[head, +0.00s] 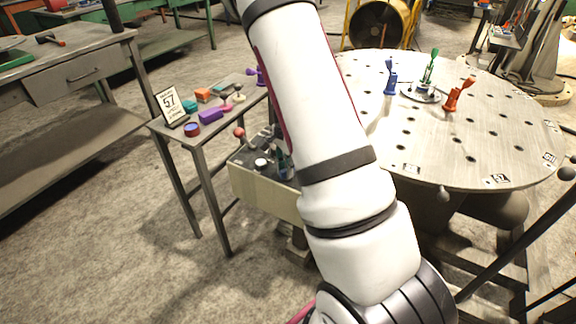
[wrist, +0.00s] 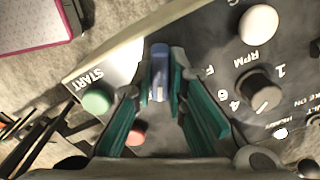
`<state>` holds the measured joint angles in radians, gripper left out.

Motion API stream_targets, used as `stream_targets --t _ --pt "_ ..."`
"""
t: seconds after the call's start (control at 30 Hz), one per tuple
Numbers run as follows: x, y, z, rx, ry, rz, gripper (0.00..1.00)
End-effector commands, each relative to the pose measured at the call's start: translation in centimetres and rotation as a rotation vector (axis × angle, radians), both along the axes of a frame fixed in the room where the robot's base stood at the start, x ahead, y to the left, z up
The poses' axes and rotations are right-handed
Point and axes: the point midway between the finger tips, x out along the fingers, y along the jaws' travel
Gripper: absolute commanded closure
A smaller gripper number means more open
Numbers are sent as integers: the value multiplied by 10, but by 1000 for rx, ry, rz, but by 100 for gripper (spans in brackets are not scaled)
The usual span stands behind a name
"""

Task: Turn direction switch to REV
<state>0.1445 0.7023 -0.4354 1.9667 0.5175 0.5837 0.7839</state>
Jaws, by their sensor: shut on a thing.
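The direction switch (wrist: 160,72) shows in the wrist view as a blue-grey lever on the dark control panel. My gripper (wrist: 162,92) has its teal-padded fingers on either side of this lever and is shut on it. The fingers hide the lever's base and most of its lettering; a single letter F shows to the right. I cannot read REV or tell which position the lever points to. In the head view, the control box (head: 262,184) stands beside the round table, and my arm hides most of the gripper and switch.
On the panel are a green START button (wrist: 96,101), a red button (wrist: 136,134), an RPM knob (wrist: 259,91) and a white ball knob (wrist: 259,24). A round table (head: 500,150) stands at right. A small side table (head: 208,132) with several objects stands at left.

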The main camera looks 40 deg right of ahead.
Motion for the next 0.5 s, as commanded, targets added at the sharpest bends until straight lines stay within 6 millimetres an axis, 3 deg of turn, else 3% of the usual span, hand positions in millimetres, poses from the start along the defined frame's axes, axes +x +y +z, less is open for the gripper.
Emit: stream_targets --t 0.5 --pt "1 -2 1 -4 -4 -137 100"
